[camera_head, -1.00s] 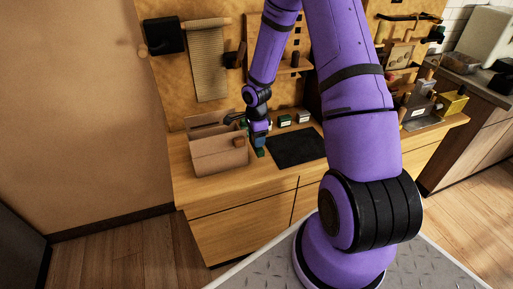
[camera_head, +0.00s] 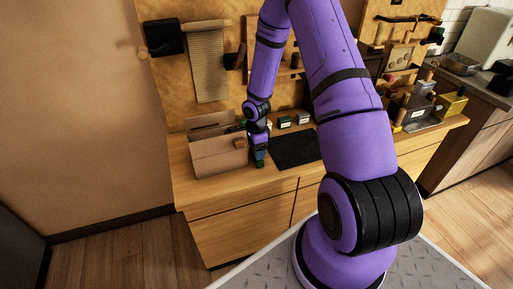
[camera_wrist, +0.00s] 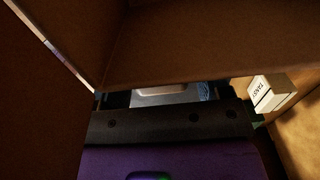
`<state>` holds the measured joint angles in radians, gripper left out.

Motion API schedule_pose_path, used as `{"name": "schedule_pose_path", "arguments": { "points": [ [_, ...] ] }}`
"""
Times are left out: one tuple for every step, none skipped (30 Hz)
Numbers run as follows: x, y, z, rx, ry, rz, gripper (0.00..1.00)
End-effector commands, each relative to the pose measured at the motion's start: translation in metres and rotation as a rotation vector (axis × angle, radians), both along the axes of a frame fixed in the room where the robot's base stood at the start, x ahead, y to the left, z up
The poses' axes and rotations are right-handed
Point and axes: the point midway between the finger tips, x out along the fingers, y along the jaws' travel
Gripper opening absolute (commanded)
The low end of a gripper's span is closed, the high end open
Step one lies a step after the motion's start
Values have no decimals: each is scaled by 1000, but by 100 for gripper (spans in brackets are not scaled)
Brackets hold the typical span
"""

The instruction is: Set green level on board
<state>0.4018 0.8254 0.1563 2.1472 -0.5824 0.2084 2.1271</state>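My gripper (camera_head: 259,160) points down over the front left of the wooden workbench, between the brown box and the dark mat. A small dark green patch shows at its tip; I cannot tell whether this is the green level or whether the fingers are shut on it. In the wrist view, a brown panel and my own purple and black wrist parts hide most of the finger area. A tan board (camera_head: 175,85) with hung tools stands upright behind the bench.
The brown box (camera_head: 218,160) stands close left of my gripper. The dark mat (camera_head: 295,151) lies to the right. Small labelled boxes (camera_head: 302,118) stand behind. A pale labelled box (camera_wrist: 270,92) shows in the wrist view. Grey and yellow bins (camera_head: 452,105) stand far right.

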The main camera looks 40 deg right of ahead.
Motion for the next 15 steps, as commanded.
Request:
{"name": "schedule_pose_path", "arguments": {
  "points": [
    [0, 0, 0, 0, 0, 0, 78],
    [0, 0, 0, 0, 0, 0, 78],
    [0, 0, 0, 0, 0, -1, 78],
    [0, 0, 0, 0, 0, 0, 78],
    [0, 0, 0, 0, 0, -1, 78],
    [0, 0, 0, 0, 0, -1, 78],
    [0, 0, 0, 0, 0, -1, 78],
    [0, 0, 0, 0, 0, -1, 78],
    [0, 0, 0, 0, 0, -1, 78],
    [0, 0, 0, 0, 0, -1, 78],
    [0, -1, 0, 0, 0, -1, 78],
    [0, -1, 0, 0, 0, -1, 78],
    [0, -1, 0, 0, 0, -1, 78],
    [-1, -1, 0, 0, 1, -1, 78],
    [0, -1, 0, 0, 0, -1, 78]
  ]
}}
